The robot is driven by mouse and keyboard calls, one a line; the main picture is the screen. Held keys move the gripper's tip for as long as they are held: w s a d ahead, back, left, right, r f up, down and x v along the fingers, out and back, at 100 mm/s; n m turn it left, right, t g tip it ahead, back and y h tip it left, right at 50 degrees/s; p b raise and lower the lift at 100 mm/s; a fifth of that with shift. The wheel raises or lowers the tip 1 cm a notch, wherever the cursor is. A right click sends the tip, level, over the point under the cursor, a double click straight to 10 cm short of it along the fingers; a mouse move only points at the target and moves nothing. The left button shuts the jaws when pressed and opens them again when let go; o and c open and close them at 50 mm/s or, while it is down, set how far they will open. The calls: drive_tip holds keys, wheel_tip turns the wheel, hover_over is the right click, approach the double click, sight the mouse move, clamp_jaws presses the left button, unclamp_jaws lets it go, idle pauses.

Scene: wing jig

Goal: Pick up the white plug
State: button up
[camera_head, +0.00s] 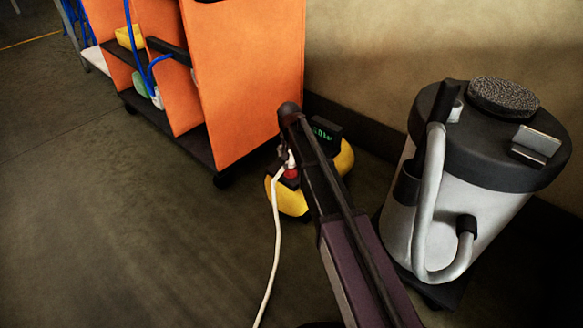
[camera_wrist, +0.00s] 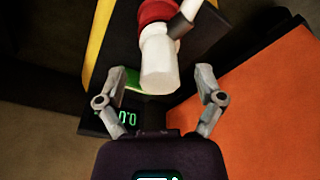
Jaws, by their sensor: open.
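The white plug (camera_wrist: 160,62) shows large in the wrist view, pointing down in the picture between my gripper's fingertips. A red socket or collar (camera_wrist: 158,12) is at its upper end. My gripper (camera_wrist: 158,73) is open, with one finger on each side of the plug and a visible gap on both sides. In the head view, the white plug (camera_head: 291,159) is small, just above the red part (camera_head: 291,173) on a yellow unit (camera_head: 287,198). My gripper (camera_head: 284,151) is beside it there, mostly dark and partly hidden by my arm.
A white cable (camera_head: 275,240) runs down to the floor. A black panel with green digits (camera_head: 327,131) stands on the yellow unit. An orange-sided cart (camera_head: 235,80) is left, a grey vacuum (camera_head: 470,220) right. Floor at the left is clear.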

idle(0.6)
drive_tip(key=c, duration=1.2)
